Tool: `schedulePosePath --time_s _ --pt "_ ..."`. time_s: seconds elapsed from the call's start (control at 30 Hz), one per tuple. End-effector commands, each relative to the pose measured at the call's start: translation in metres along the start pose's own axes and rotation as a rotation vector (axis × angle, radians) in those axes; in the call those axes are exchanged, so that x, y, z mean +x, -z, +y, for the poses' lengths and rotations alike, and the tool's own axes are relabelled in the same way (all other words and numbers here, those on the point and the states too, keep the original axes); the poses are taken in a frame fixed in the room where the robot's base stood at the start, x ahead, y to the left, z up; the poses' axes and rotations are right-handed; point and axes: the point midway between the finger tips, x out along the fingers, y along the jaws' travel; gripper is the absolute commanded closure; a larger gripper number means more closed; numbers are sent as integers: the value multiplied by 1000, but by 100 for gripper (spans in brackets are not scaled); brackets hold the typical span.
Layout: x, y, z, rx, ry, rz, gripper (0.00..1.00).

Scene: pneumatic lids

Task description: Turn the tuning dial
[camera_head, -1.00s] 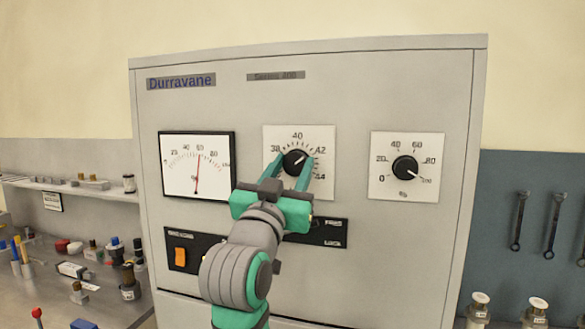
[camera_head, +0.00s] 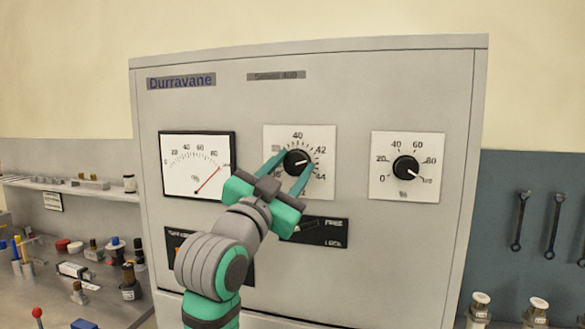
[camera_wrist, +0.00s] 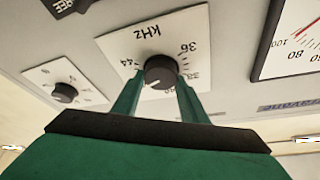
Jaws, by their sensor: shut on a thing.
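The knob's white mark points to the right, a little above level, near 42 in the head view. Part of the plate's left scale is hidden behind a finger.
A needle meter (camera_head: 197,165) is left of the dial, its red needle near the right end of the scale. A percent knob (camera_head: 405,167) is to the right. A black lock panel (camera_head: 322,232) is below. My arm hides part of the lower left panel.

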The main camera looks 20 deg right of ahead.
Motion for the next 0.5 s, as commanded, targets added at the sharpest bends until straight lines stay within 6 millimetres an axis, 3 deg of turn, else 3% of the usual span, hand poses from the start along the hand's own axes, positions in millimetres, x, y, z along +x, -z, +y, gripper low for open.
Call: schedulePosePath --time_s 0.1,0.13,0.2,0.5 --pt "0 0 1 -1 -1 1 83" --pt "0 0 1 -1 -1 1 54" --pt "0 0 1 -1 -1 0 42" --pt "-2 0 0 -2 1 -1 42"
